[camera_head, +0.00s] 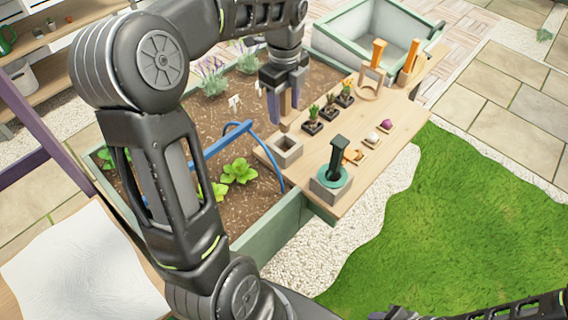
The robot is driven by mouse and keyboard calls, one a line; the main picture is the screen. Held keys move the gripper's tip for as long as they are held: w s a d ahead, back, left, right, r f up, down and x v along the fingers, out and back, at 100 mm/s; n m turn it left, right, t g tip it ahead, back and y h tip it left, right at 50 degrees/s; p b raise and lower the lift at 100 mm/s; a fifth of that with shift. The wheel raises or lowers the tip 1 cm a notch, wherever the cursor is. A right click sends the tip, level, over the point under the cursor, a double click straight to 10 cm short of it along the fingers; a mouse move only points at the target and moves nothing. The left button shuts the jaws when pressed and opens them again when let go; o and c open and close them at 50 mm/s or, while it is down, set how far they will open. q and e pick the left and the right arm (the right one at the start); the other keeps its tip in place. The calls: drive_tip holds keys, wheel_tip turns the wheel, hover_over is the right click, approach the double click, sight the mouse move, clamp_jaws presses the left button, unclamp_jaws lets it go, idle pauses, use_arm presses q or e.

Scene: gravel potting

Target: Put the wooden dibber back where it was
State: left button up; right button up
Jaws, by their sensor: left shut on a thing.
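My left gripper (284,108) points down over the wooden board, with its fingers shut on the wooden dibber (285,126). Only the dibber's light brown lower part shows between and below the fingers; the rest is hidden by the gripper. It is held above a grey square pot (286,152) with an open top; I cannot tell whether its tip is clear of the rim. My right gripper is not in view; only dark parts of my right arm show at the lower right edge.
A pale green bin (372,28) stands behind.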

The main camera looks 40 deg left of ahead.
sight(285, 121)
use_arm(q)
drive_tip(key=shift+w+f+m, duration=0.1)
drive_tip(key=shift+w+m, duration=0.05)
drive_tip(key=shift+m, duration=0.15)
drive_tip(key=shift+f, duration=2.45)
drive_tip(key=shift+f, duration=0.1)
drive_tip(key=shift+f, duration=2.4)
